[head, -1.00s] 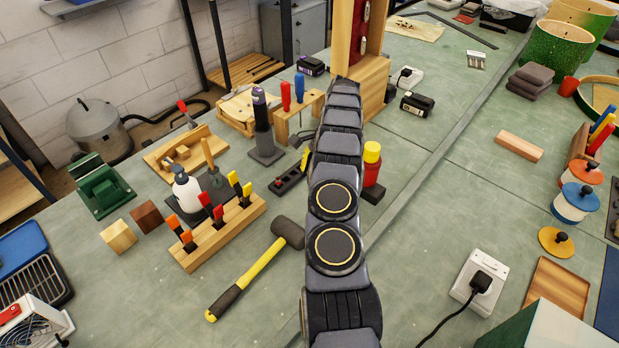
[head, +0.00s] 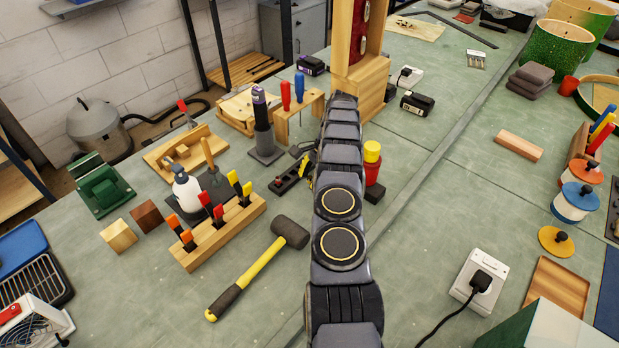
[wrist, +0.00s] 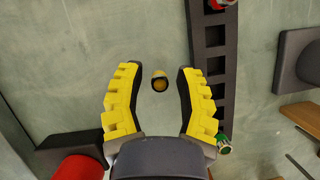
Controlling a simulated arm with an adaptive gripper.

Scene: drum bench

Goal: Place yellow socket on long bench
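The small yellow socket (wrist: 160,84) is on the green-grey long bench (wrist: 150,25) in the wrist view, with its round end facing the camera. My gripper (wrist: 159,73) is open, its yellow-and-black fingers on either side of the socket with a gap at each side. I cannot tell how far above the bench the fingertips are. In the head view my arm hides the socket, and only a bit of yellow finger (head: 305,167) shows. The long bench also shows in the head view (head: 420,260).
A black slotted rail (wrist: 210,65) lies close to the right finger, with a red socket (wrist: 221,3) and a green-ringed one (wrist: 223,143) at its ends. A red bottle with a yellow cap (head: 372,165) stands right of my arm. A mallet (head: 255,270) lies left.

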